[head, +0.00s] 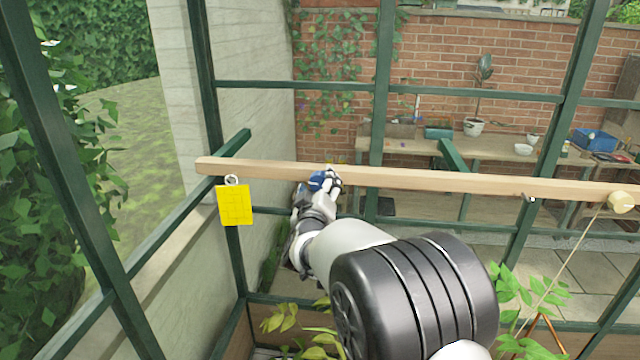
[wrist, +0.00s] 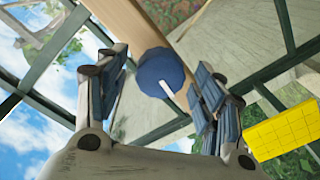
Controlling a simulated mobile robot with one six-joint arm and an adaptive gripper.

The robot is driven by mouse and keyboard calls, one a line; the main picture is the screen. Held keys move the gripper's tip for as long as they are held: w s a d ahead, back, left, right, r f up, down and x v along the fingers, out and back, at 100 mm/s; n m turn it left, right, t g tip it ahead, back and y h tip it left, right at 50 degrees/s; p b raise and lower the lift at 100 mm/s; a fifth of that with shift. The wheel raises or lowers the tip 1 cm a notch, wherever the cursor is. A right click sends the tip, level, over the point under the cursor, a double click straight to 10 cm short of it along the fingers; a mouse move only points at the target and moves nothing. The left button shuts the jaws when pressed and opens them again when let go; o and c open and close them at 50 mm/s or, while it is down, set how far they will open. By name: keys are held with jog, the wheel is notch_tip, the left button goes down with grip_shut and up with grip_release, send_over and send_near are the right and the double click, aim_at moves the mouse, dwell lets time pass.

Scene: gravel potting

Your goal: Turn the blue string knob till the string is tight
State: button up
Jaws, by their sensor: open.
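The blue knob (wrist: 158,70) sits on the wooden beam, and a small light mark shows on its face in the wrist view. It also shows in the head view (head: 317,181), partly hidden by my gripper (head: 322,184). In the wrist view my gripper (wrist: 155,88) is open, with one finger on each side of the knob. I cannot tell whether either finger touches it. A cream round knob (head: 621,201) is at the beam's right end, with a thin string (head: 568,258) running down from it to the lower left. No string shows at the blue knob.
The wooden beam (head: 440,180) crosses the greenhouse frame. A yellow card (head: 235,205) hangs from its left part and also shows in the wrist view (wrist: 285,132). Leafy plants (head: 525,295) stand below at the right. A bench with pots (head: 473,127) and a blue crate (head: 594,139) is behind.

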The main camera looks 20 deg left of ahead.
jog(key=shift+w+a, duration=0.15)
jog(key=shift+w, duration=0.4)
jog(key=shift+c, duration=0.2)
jog(key=c, duration=1)
